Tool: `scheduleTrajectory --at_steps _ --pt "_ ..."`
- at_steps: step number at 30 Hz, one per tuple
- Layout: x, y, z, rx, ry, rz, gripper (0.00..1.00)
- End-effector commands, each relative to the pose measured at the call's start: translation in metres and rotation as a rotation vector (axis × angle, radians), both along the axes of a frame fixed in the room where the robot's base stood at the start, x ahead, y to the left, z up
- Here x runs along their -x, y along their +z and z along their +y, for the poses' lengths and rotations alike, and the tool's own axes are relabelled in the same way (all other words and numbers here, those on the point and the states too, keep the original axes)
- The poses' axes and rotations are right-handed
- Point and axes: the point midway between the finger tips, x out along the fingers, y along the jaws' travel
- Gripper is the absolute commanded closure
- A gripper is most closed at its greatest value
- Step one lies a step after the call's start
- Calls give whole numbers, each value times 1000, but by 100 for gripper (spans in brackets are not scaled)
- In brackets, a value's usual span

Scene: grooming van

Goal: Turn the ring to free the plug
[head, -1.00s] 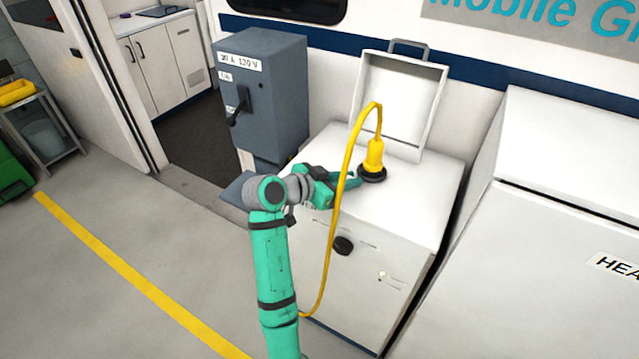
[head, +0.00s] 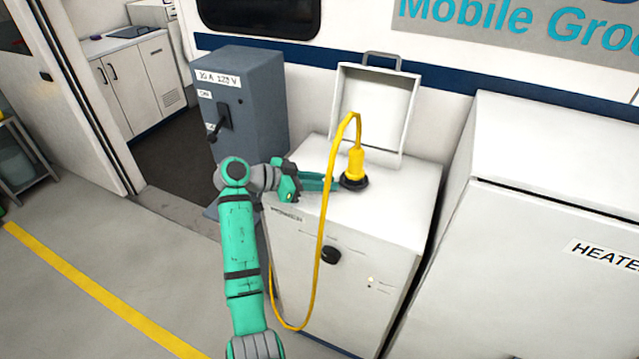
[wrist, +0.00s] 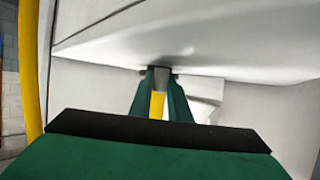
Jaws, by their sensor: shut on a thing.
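The yellow plug (head: 356,164) stands upright on the white cabinet top, with its yellow cable (head: 324,215) looping over and down the cabinet's front. The black ring (head: 354,183) sits around the plug's base. My gripper (head: 338,184) reaches in from the left at the ring's height, its green fingers shut on the ring's near left side. In the wrist view, the fingers (wrist: 160,92) reach forward with a strip of yellow plug (wrist: 157,104) between them. The exact contact at the fingertips is too small to make out.
The white cabinet (head: 390,205) has a raised lid (head: 378,108) behind the plug and a black knob (head: 330,255) on its front. A grey switch box (head: 255,105) with a lever stands to the left. A heater cabinet (head: 560,170) stands to the right. The floor (head: 90,240) at left is clear.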

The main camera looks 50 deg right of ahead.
Motion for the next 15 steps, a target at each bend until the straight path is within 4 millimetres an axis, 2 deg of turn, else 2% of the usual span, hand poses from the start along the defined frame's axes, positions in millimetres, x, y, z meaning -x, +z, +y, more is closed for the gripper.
scheduleTrajectory --at_steps 8,9,10,11,15 --pt "3 -2 -2 -3 -5 1 100" --pt "3 -2 -2 -2 -4 0 77" --pt "3 -2 -2 -2 -4 0 69" --pt "2 -2 -2 -2 -4 0 65" --pt "1 -1 0 -2 -1 1 65"
